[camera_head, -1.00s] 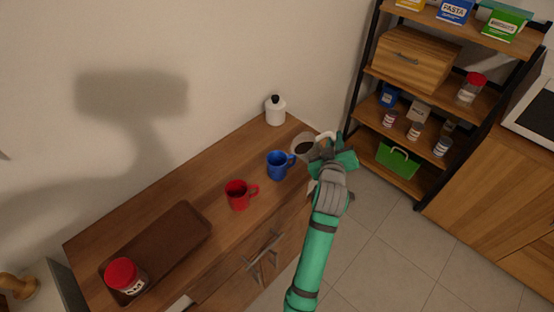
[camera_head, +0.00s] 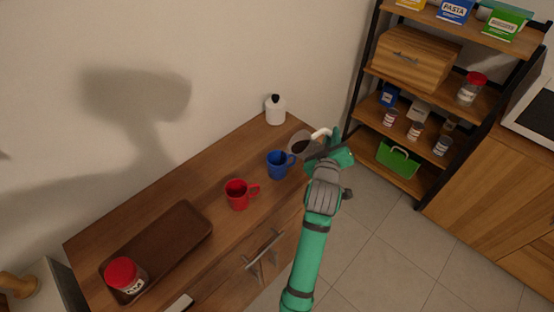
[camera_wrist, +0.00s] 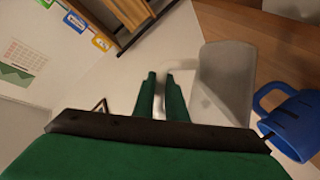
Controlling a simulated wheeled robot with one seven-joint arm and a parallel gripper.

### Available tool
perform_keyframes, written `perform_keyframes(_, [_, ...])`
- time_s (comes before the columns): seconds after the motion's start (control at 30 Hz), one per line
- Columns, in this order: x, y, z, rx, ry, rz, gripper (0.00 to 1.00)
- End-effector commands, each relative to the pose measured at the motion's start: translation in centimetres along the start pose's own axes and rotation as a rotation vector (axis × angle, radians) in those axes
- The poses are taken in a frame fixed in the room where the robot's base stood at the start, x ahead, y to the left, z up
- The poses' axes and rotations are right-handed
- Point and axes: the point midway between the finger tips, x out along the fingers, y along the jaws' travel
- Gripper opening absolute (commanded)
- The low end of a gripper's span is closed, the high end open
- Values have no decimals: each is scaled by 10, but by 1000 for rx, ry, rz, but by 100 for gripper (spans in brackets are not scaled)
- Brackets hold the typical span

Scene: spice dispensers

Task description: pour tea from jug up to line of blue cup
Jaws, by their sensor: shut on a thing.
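The clear jug (camera_head: 297,151) with dark tea in it is at the right end of the wooden cabinet top, close beside the blue cup (camera_head: 280,171). My gripper (camera_head: 331,140) is shut on the jug's pale handle (camera_head: 321,133), at the jug's right. The jug looks tilted toward the blue cup. In the wrist view the jug (camera_wrist: 228,75) is a see-through grey shape right of my fingers (camera_wrist: 161,92). The blue cup (camera_wrist: 296,128) stands beyond it with dark marks on its side. I cannot see the tea level inside the cup or any stream.
A red mug (camera_head: 238,196) stands left of the blue cup. A white pot with a black knob (camera_head: 275,112) stands behind. A brown tray (camera_head: 190,216) bears a red-lidded jar (camera_head: 124,276). A shelf unit (camera_head: 392,130) stands to the right, past open floor.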

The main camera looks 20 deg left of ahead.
Motion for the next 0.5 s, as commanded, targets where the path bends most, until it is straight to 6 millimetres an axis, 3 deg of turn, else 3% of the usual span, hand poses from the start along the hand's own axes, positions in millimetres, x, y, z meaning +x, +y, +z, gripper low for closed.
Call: perform_keyframes(0.5, [-3, 2, -7, -39, 10, 18, 0])
